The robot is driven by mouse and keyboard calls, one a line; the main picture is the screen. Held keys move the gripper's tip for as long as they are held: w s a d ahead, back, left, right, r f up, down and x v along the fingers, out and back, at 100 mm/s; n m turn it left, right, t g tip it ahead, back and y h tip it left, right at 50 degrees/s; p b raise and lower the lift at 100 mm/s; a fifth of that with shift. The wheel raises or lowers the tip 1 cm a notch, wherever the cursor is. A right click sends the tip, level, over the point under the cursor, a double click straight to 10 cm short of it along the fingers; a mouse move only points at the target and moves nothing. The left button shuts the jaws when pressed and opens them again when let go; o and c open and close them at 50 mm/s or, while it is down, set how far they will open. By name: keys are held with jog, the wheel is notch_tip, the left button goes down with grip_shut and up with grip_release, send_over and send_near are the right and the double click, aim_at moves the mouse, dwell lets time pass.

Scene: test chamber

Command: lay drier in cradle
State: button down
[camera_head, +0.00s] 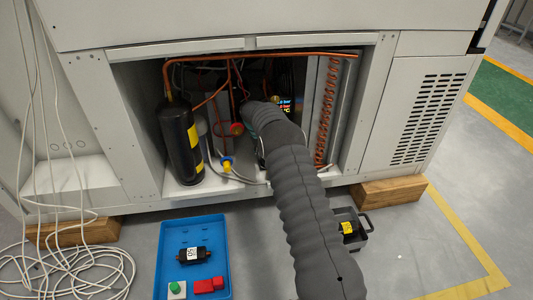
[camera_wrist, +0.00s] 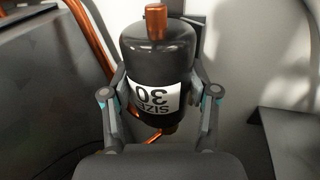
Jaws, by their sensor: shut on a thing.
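In the wrist view, a black drier (camera_wrist: 158,55) with a white "SIZE 30" label sits between the two fingers of my gripper (camera_wrist: 157,88). The fingers press on both sides of it. A copper stub sticks out of its upper end; its lower end is partly hidden. In the head view my sleeved arm reaches into the open machine bay and hides the gripper and the held drier. I cannot make out the cradle in either view. Another black drier (camera_head: 193,255) with a white label lies in the blue tray on the floor.
In the bay, a black cylinder (camera_head: 180,143) stands left, copper pipes (camera_head: 210,58) run along the top, and a finned coil (camera_head: 327,112) is right. The blue tray (camera_head: 194,227) also holds a green button and red blocks.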

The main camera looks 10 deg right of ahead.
jog(key=shift+s+a+f, duration=0.15)
jog(key=shift+f, duration=0.25)
jog(key=shift+c, duration=1.2)
grip_release()
jog(key=shift+a+f, duration=0.1)
jog(key=shift+f, duration=0.05)
jog(key=shift+r, duration=0.2)
jog(key=shift+r, duration=0.3)
jog(key=v, duration=1.1)
jog(key=shift+a+r, duration=0.1)
jog(key=shift+r, duration=0.05)
